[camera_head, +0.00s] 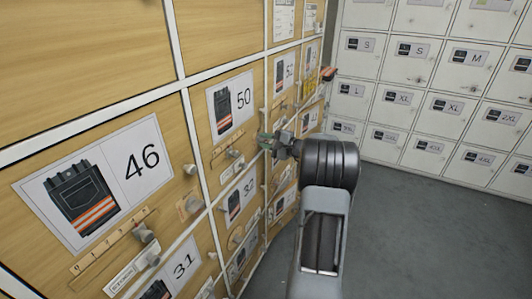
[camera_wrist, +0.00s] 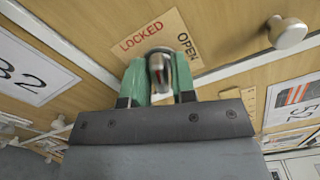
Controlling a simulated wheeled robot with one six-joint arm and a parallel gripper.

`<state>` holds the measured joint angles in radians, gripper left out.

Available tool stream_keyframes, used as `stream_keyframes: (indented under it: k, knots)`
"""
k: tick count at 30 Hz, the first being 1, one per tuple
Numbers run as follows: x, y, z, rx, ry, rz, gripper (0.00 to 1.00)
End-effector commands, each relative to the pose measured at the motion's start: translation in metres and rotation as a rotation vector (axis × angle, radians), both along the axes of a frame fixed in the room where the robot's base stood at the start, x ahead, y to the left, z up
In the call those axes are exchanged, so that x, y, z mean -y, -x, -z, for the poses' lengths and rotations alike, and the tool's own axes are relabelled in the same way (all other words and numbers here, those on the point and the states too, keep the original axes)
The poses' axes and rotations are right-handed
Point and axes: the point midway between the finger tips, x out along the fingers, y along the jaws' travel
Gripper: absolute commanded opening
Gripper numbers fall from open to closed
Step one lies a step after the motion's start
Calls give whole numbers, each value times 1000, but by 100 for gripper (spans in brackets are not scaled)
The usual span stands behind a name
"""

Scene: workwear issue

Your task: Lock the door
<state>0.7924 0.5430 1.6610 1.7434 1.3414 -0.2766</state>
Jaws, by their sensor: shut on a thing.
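A tan plate (camera_wrist: 155,27) marked LOCKED on its left and OPEN on its right is fixed to a wooden locker door in the wrist view. A grey metal turn knob (camera_wrist: 157,66) stands at the plate's lower edge. My gripper (camera_wrist: 160,80) has its green fingers on either side of this knob and is shut on it. Which mark the knob points to cannot be told. In the head view my gripper (camera_head: 276,143) is at the locker front, right of the label 50 (camera_head: 232,103); it hides the knob there.
A pale round pull knob (camera_wrist: 288,32) sticks out to the right of the plate. Other wooden doors with labels, such as 46 (camera_head: 98,183), carry knobs that jut out. White lockers (camera_head: 455,105) line the back. The grey floor (camera_head: 420,240) at right is clear.

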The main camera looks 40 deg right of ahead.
Motion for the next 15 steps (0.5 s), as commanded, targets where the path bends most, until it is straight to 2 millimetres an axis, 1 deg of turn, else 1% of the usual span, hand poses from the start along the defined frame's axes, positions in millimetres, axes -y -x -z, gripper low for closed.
stream_keyframes:
  k: [1,9,15]
  knots:
    - [0,0,8,22,38,0,1]
    - [0,0,7,112,207,0,1]
    - [0,0,5,154,288,1,1]
